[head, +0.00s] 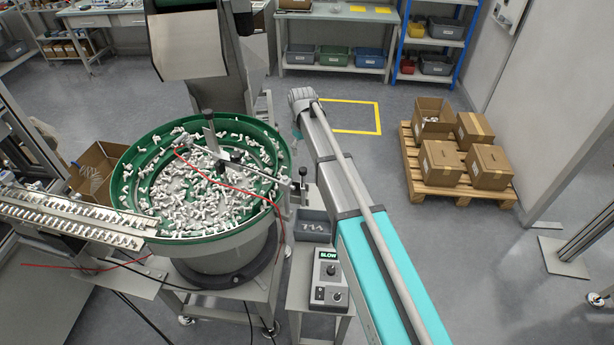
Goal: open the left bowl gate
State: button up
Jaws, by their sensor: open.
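One round green feeder bowl (275,150) stands left of centre, full of small white branched parts (185,185). An upright metal post (209,132) with a black knob on top (208,114) rises inside its far half. A thin bar with a black block (236,155) crosses the bowl to a small dark-tipped fitting (303,172) at the right rim. I cannot tell which of these fittings is the gate, or whether it is open. My folded arm (350,190) passes right of the bowl; its gripper is outside the picture.
A linear track (70,207) full of parts leaves the bowl leftward. A control box (329,278) reading SLOW and a grey bin (312,226) stand right of it. A red cable (232,186) crosses the bowl. A pallet (445,190) holds cartons; floor around it is clear.

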aim_at(303, 169)
jog(key=shift+f+b, duration=5.95)
jog(key=shift+f, duration=0.25)
grip_shut()
